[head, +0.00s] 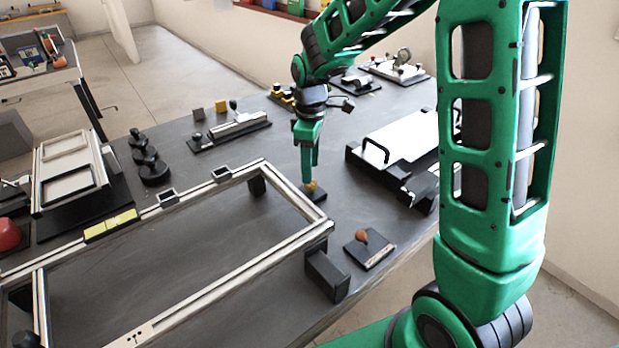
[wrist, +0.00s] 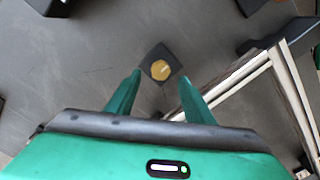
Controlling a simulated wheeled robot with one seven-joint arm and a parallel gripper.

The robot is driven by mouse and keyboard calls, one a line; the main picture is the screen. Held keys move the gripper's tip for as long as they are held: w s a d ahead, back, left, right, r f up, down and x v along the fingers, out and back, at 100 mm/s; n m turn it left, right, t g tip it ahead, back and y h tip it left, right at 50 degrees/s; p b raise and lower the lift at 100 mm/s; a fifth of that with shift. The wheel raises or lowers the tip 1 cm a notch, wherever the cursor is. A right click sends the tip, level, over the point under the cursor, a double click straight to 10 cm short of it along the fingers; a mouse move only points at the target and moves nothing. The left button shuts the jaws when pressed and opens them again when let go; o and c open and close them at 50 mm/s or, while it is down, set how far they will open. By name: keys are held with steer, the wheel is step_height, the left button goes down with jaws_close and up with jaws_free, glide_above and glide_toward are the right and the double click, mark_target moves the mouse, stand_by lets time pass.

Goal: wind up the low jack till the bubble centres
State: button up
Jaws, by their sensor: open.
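My gripper (head: 308,180) is open and points down over a small black square base with a yellow round knob (head: 311,186). In the wrist view the yellow knob (wrist: 160,70) shows between and just beyond the two green fingertips (wrist: 160,76); I cannot tell whether they touch it. A pale line crosses the knob's top. The base stands beside the right end of a metal chassis frame (head: 230,277), apart from its rail. A yellow block (head: 110,225) lies on the frame's far rail, perhaps the level; no bubble can be made out.
Black blocks stand under the frame, one at its near right corner (head: 326,276). A plate with an orange knob (head: 368,247) lies nearby. A white-topped black unit (head: 405,138) stands to the right. Dark round knobs (head: 150,165) and small fixtures stand behind the frame.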

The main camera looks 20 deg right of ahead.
steer(key=shift+f, duration=2.3)
steer(key=c, duration=1)
